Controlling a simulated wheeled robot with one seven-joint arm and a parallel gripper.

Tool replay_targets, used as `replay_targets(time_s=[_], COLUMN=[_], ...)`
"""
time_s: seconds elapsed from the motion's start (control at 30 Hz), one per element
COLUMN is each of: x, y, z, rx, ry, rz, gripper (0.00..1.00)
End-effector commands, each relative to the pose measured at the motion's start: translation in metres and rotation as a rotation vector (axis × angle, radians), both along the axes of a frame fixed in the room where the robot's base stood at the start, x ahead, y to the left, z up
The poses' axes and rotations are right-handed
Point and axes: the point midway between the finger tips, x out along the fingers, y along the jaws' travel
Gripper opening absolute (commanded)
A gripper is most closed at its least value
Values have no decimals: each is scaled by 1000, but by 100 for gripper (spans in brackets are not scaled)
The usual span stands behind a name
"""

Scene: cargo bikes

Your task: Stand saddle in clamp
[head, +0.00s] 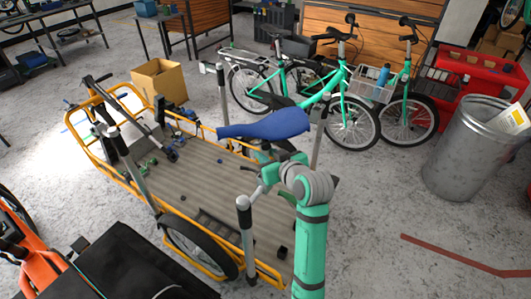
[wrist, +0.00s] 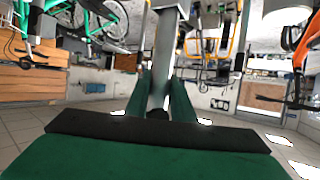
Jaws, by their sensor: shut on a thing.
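The blue saddle (head: 265,125) is held up above the deck of the yellow cargo bike in the head view, its long narrow end to the left. My gripper (wrist: 158,98) is shut on a grey bar in the wrist view, which appears to be the saddle's post; a green finger lies on each side of it. In the head view my green arm reaches up from the lower right, and its wrist hides the fingers and part of the post. I cannot single out the clamp in either view.
The yellow cargo bike (head: 205,178) has a ribbed deck with small parts at its left. Grey uprights (head: 246,245) stand around it. Green bikes (head: 335,95) stand behind, with a cardboard box (head: 160,82) at the back left and a metal bin (head: 465,150) at the right.

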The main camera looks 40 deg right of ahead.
Motion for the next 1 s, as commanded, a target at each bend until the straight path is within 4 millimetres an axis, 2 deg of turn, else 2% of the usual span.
replay_targets(time_s=[1.0], x=[0], y=[0], z=[-17], rx=[0], ry=[-3], rz=[0], gripper=[0])
